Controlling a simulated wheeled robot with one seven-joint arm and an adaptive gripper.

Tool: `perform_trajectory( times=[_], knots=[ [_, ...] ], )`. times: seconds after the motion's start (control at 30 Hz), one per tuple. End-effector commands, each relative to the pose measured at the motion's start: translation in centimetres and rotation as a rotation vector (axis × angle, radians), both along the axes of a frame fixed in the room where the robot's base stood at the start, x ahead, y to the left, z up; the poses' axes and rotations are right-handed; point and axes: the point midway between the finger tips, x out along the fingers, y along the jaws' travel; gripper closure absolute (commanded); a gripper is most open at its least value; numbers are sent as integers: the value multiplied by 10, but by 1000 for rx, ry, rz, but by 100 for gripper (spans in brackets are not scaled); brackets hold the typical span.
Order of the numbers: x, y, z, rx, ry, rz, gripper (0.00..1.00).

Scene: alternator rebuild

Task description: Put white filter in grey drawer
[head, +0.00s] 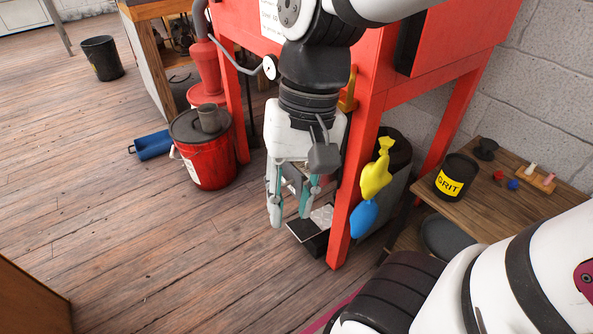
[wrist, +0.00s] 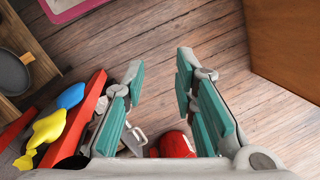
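My gripper (head: 291,219) points down in front of the red cabinet's leg, with its two teal-padded fingers apart. In the wrist view my gripper (wrist: 161,68) is also open, with only wooden floor between the fingertips. I cannot make out a white filter in either view. No grey drawer can be identified either. A dark box with a pale, speckled top (head: 319,219) stands on the floor just behind and right of the fingers, partly hidden by them.
A red cabinet (head: 440,72) stands on red legs, with yellow and blue pouches (head: 375,176) hanging there. A red bucket (head: 208,165) and blue scoop (head: 154,145) are left. A low wooden table (head: 482,214) with a black GRIT tin (head: 456,178) is right.

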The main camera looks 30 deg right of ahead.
Motion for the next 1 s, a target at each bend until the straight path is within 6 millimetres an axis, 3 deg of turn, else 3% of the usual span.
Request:
perform_trajectory(
  times=[0.2, 0.4, 1.0],
  knots=[
    [-60, -6, 25, -91, -93, 235, 74],
    [-91, -11, 29, -171, -117, 345, 74],
    [-97, -12, 30, -188, -118, 366, 74]
  ],
)
